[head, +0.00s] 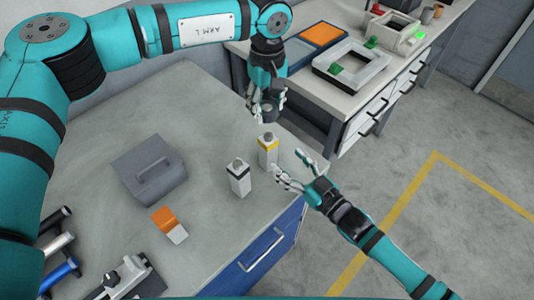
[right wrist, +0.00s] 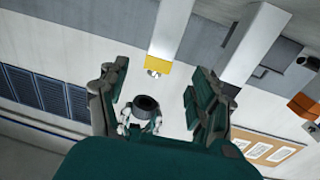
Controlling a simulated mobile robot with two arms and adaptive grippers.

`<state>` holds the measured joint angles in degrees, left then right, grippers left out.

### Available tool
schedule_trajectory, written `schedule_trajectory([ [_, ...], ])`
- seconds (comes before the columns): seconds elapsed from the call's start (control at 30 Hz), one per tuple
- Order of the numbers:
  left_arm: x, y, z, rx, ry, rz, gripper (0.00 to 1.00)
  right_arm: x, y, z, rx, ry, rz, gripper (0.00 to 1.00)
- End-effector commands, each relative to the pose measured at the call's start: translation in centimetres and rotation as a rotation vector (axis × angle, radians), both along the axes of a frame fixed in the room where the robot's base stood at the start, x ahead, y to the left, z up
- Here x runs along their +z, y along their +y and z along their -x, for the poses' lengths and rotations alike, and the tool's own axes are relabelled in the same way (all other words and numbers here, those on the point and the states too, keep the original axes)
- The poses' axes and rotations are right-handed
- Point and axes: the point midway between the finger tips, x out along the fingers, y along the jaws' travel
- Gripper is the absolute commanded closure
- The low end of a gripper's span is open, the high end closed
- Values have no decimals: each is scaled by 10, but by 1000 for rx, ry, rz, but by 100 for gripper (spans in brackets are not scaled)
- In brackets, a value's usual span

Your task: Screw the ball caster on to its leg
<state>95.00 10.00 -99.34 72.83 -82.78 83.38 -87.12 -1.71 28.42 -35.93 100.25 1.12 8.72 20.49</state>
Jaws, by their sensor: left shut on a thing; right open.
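My left gripper (head: 265,112) points down and is shut on a small dark grey round part, which looks like the ball caster (head: 267,106). In the right wrist view the caster (right wrist: 148,103) shows as a dark ring between the left fingers. A white leg with a yellow band (head: 268,154) stands upright on the table just below the caster, apart from it. This leg (right wrist: 174,30) also shows in the right wrist view, with a small metal end. A white leg with a black band (head: 239,180) stands to its left. My right gripper (head: 294,172) is open and empty, right of the yellow-banded leg.
The grey table (head: 215,215) also holds a grey box with a handle (head: 150,170), an orange and white block (head: 168,224) and tools at the front left. A bench (head: 340,98) with trays and frames stands at the back right. The right table edge is close to the legs.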

Motion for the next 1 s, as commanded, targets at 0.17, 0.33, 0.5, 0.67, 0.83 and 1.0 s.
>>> schedule_trajectory([
  [0.17, 0, -1, 0, -1, -1, 1, 87, 2, 24, -29, 0, -4, -1, 35],
  [0.33, 0, -1, 0, -1, -1, 1, 87, 1, 43, -52, 0, -3, 0, 35],
  [0.5, 0, 0, 0, -1, -1, 1, 87, 0, 55, -66, 0, 0, 0, 35],
  [0.67, 0, -1, 0, -1, -1, 1, 87, 0, 60, -71, 0, 0, 0, 35],
  [0.83, 0, -1, 0, -1, -1, 1, 87, 0, 60, -72, 0, 1, 1, 35],
  [1.0, 0, -1, 0, -1, -1, 1, 87, 0, 60, -72, 0, 0, 0, 42],
])
